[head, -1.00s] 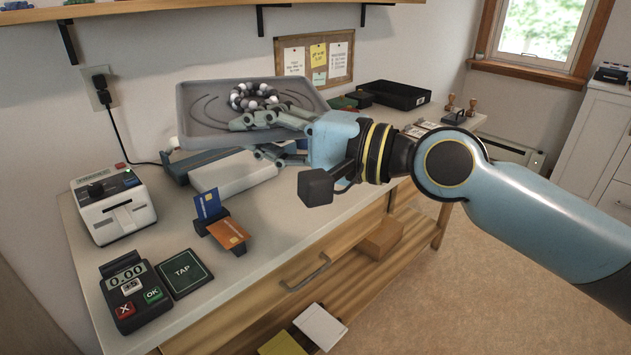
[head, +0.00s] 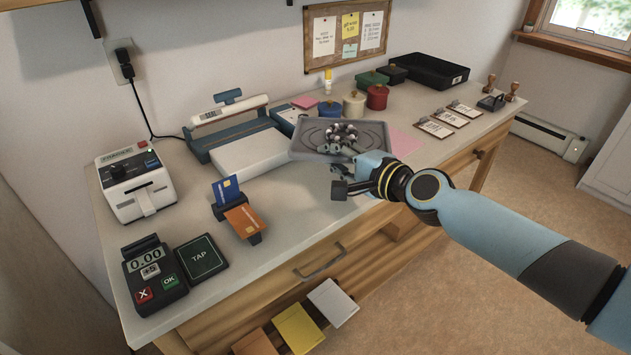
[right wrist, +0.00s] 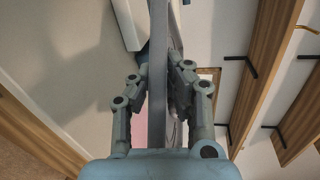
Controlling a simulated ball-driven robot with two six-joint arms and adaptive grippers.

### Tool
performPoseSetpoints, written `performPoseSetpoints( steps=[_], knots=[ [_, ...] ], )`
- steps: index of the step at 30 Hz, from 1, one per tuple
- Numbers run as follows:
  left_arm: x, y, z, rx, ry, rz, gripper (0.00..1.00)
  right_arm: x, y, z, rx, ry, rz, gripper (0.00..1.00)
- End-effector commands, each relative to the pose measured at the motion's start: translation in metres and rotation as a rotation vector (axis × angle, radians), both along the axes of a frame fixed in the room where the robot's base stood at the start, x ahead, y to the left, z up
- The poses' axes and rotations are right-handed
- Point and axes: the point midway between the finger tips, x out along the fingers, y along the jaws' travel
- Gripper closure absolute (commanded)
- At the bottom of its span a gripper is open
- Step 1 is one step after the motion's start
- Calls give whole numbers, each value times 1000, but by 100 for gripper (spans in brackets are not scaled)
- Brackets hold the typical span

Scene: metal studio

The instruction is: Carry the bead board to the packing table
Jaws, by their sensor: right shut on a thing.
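The bead board (head: 374,135) is a grey tray with curved grooves and a ring of dark and pale beads (head: 341,134) on it. In the head view it is over the middle of the packing table (head: 290,216), roughly level; I cannot tell whether it touches the top. My right gripper (head: 352,158) is shut on the board's near edge. In the right wrist view the board (right wrist: 160,75) shows edge-on between the two fingers of my right gripper (right wrist: 158,85). My left gripper is not in view.
Left of the board are a white-and-blue sealer (head: 240,140), a card stand (head: 240,212), a label printer (head: 136,183) and a card terminal (head: 152,275). Lidded pots (head: 353,103) stand close behind it. A black tray (head: 430,72) and clipboards (head: 446,118) are at the right.

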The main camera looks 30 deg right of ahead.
Motion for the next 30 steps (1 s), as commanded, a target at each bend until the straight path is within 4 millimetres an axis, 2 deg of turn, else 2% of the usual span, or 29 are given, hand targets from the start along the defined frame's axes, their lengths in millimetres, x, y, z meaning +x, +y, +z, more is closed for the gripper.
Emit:
performPoseSetpoints(
  steps=[1,3,9,13,21,30],
  knots=[
    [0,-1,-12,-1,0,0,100,13,3,-12,3,-4,-1,100],
    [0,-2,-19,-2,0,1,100,28,7,-20,3,-3,-1,100],
    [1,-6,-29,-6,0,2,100,50,12,-31,-1,-2,1,100],
    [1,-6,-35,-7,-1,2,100,52,13,-38,-1,0,1,100],
    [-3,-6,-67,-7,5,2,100,51,13,-74,0,0,1,100],
    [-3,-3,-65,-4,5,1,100,51,12,-71,-1,-2,1,100]
  ],
)
